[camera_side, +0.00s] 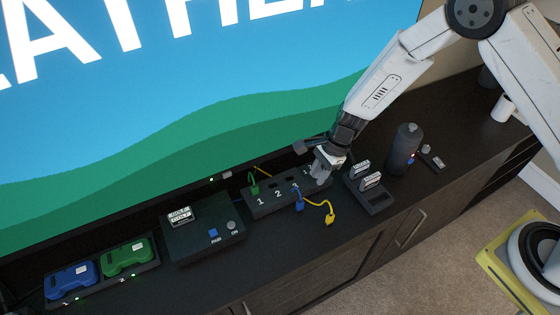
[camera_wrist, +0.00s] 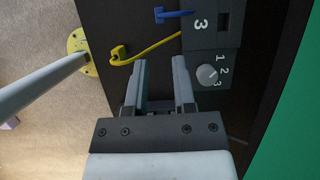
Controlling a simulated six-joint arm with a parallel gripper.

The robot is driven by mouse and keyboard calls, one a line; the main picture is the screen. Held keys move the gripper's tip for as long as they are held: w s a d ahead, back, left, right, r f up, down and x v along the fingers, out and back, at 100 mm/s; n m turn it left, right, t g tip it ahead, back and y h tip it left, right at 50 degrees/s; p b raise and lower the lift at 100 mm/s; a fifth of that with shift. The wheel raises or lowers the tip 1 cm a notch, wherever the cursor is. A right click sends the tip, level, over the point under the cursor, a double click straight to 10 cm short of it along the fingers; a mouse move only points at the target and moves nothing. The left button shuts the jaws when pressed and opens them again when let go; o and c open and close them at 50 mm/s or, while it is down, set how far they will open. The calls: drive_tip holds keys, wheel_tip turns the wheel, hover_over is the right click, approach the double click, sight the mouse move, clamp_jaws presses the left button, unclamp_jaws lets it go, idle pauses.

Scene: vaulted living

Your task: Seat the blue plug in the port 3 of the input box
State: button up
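The dark input box (camera_side: 262,209) stands on the cabinet top, with white numbers on it. The blue plug (camera_side: 298,206) lies loose in front of the box, near its 3; in the wrist view the blue plug (camera_wrist: 159,15) has its blue cable running toward the box. Port 3 (camera_wrist: 224,22) shows as a dark, empty-looking opening beside the printed 3. My gripper (camera_side: 322,177) is over the right end of the box, by its dial. In the wrist view my gripper (camera_wrist: 159,65) has its fingers apart with nothing between them. The blue plug is outside the fingers.
A yellow plug (camera_side: 330,220) lies near the cabinet's front edge. A green plug (camera_side: 254,188) stands at the box's left end. A cartridge stand (camera_side: 377,203) and a dark cylinder (camera_side: 403,150) are right of the box; a console (camera_side: 200,245) is left. The screen rises behind.

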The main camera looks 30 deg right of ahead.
drive_tip(key=s+d+r+n+t+h, duration=0.1)
drive_tip(key=s+d+r+n+h, duration=0.1)
drive_tip(key=s+d+r+n, duration=0.5)
drive_tip(key=s+d+r+n+t+h, duration=0.1)
drive_tip(key=s+d+r+n+h, duration=0.1)
drive_tip(key=s+d+r+n, duration=0.5)
wheel_tip(320, 180, up, 4)
drive_tip(key=s+n, duration=0.1)
drive_tip(key=n, duration=0.2)
drive_tip(key=shift+s+r+n+t, duration=0.2)
drive_tip(key=shift+n+t, duration=0.1)
drive_tip(key=shift+n, duration=0.1)
drive_tip(key=shift+o, duration=0.3)
drive_tip(key=shift+d, duration=0.1)
drive_tip(key=shift+w, duration=0.2)
